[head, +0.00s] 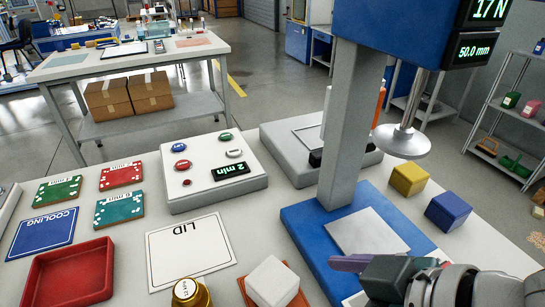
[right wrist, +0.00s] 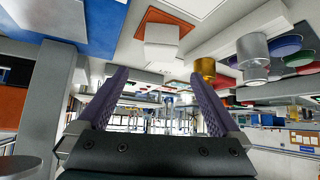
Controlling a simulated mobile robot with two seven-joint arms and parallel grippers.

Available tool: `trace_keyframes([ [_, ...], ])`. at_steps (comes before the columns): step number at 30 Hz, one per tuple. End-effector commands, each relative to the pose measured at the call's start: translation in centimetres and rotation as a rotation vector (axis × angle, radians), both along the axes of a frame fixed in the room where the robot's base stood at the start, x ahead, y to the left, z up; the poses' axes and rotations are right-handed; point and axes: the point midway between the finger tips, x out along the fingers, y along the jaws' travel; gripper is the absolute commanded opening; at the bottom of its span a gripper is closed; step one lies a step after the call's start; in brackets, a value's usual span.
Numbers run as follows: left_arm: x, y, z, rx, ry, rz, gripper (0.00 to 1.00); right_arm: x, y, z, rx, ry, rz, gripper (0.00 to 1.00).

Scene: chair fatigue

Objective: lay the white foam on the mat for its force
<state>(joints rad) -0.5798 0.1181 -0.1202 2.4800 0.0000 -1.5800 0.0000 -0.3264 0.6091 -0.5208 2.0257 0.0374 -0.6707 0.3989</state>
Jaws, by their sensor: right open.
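The white foam (head: 272,281) is a cube on an orange-brown square mat (head: 246,293) at the table's near edge. It also shows in the right wrist view (right wrist: 161,34), which looks upside down. A pale square mat (head: 366,231) lies on the press's blue base (head: 302,223), with nothing on it. My right gripper (head: 345,264) is over the near edge of that base, right of the white foam. In the right wrist view, its purple fingers (right wrist: 160,76) are apart with nothing between them. My left gripper is out of view.
The press column (head: 352,120) and round steel plate (head: 402,141) stand above the blue base; its displays read 17 N and 50.0 mm. A yellow cube (head: 408,179) and blue cube (head: 448,211) sit right. A brass weight (head: 190,293), LID card (head: 189,250) and red tray (head: 70,274) lie left.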

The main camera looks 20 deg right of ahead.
Motion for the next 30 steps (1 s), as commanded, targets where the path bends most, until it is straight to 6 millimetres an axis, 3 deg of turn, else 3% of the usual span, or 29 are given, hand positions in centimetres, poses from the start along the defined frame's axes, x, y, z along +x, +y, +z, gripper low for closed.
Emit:
trace_keyframes([
  [7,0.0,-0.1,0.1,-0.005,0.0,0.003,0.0,-1.8,-0.8,2.2,-0.062,0.106,-0.115,1.0],
  [15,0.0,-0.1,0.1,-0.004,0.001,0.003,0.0,-8.2,-4.3,3.8,-0.157,0.399,-0.259,1.0],
  [17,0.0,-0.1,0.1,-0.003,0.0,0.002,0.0,-9.0,-4.6,3.9,-0.165,0.431,-0.266,1.0],
  [26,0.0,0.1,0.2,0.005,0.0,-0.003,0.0,-9.4,-4.7,4.0,-0.171,0.446,-0.266,1.0],
  [30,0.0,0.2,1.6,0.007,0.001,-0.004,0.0,-9.4,-4.7,5.4,-0.171,0.446,-0.266,1.0],
])
